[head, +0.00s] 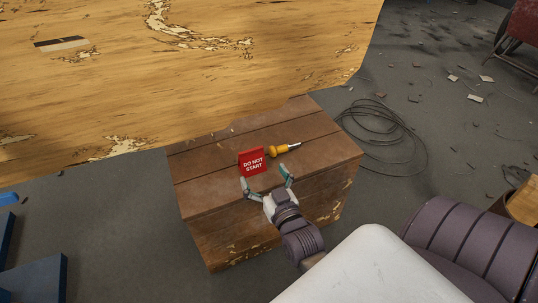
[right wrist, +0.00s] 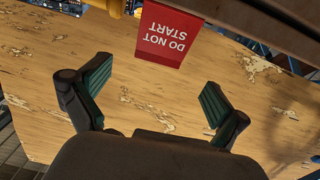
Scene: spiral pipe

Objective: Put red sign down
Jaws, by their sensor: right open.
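The red sign (head: 251,162) with white "DO NOT START" lettering stands upright on the top of a brown wooden crate (head: 215,190). My right gripper (head: 265,177) is open and empty, just in front of the sign at the crate's near side. In the right wrist view the red sign (right wrist: 168,35) appears upside down, beyond the open fingers of the right gripper (right wrist: 156,78) and apart from them. My left gripper is not in view.
A screwdriver with a yellow handle (head: 271,151) lies on the crate just right of the sign. A large worn wooden surface (head: 220,75) fills the back left. Coiled cable (head: 385,130) and scattered debris lie on the grey floor at right.

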